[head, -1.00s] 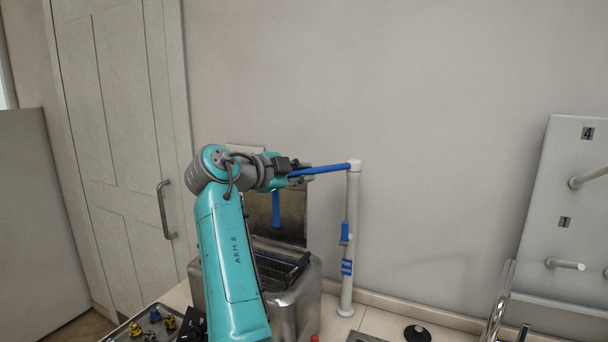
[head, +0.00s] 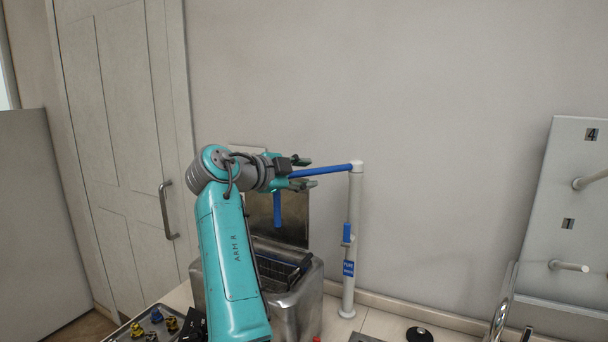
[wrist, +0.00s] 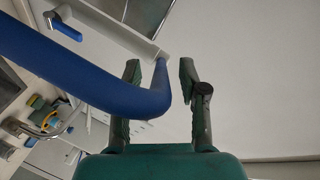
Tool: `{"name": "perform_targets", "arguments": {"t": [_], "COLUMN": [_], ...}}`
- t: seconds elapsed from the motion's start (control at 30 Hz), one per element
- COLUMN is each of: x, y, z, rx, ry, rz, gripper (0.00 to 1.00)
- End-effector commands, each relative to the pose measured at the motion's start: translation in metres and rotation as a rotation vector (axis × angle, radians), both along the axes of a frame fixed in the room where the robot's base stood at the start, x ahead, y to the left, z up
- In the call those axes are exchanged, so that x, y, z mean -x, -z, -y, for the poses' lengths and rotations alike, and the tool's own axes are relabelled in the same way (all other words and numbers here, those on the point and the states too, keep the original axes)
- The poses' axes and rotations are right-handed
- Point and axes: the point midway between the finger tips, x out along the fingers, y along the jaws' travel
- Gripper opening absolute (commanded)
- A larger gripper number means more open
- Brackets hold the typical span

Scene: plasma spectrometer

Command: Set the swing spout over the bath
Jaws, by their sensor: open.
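The swing spout (head: 322,170) is a blue tube at the top of a white post (head: 352,240). It reaches left from the post, and its blue end (head: 277,210) hangs down over the open steel bath (head: 285,262). My gripper (head: 308,172) is open at the blue tube, with its fingers apart on either side of it in the head view. In the wrist view the bent blue spout (wrist: 90,78) passes near my open fingers (wrist: 160,75); contact cannot be told. The post carries a blue lever (head: 347,234) and a blue label.
The bath's raised lid (head: 292,222) stands behind it. A tray (head: 140,330) with small yellow, blue and dark parts lies at lower left. A black round item (head: 419,334) and a chrome tube (head: 500,310) are at lower right. The wall behind is clear.

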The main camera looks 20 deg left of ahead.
Motion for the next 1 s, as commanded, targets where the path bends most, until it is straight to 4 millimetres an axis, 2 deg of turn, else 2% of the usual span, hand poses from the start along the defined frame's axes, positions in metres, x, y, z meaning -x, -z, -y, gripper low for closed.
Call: {"name": "perform_targets", "arguments": {"t": [0.17,0.6,0.8,1.0], "x": [0.018,0.092,0.106,0.108], "y": [-0.003,-0.021,-0.024,-0.025], "z": [-0.008,-0.035,-0.040,-0.041], "rx": [-0.001,-0.001,0.001,0.001], "ry": [-0.003,-0.002,-0.001,0.000], "rz": [0.000,0.000,-0.001,-0.001], "gripper": [0.42,0.42,0.42,0.42]}}
